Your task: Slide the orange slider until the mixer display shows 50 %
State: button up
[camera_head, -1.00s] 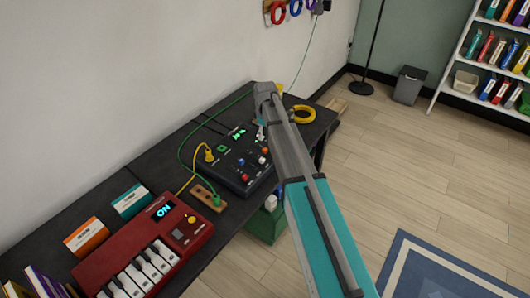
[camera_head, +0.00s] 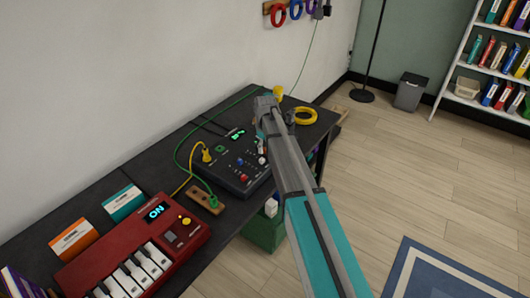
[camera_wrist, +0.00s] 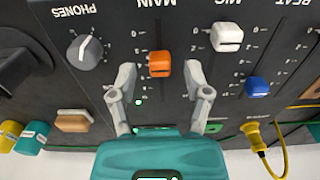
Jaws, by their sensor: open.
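The orange slider (camera_wrist: 159,63) sits in the MAIN track of the black mixer (camera_wrist: 150,15), which appears upside down in the wrist view. My gripper (camera_wrist: 160,72) is open, with one finger on each side of the orange slider; gaps show on both sides, so the fingers seem apart from it. In the head view the mixer (camera_head: 229,172) stands on the dark bench, and its display (camera_head: 236,134) is lit green, too small to read. My arm hides part of the mixer there.
A white slider (camera_wrist: 227,36) and a blue slider (camera_wrist: 257,87) are beside the orange one, with a grey PHONES knob (camera_wrist: 85,52) on the other side. A yellow plug (camera_wrist: 254,133) and cable are nearby. A red keyboard (camera_head: 130,255) stands on the bench to the left.

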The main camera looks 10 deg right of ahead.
jog(key=shift+f, duration=0.4)
jog(key=shift+c, duration=0.3)
grip_shut()
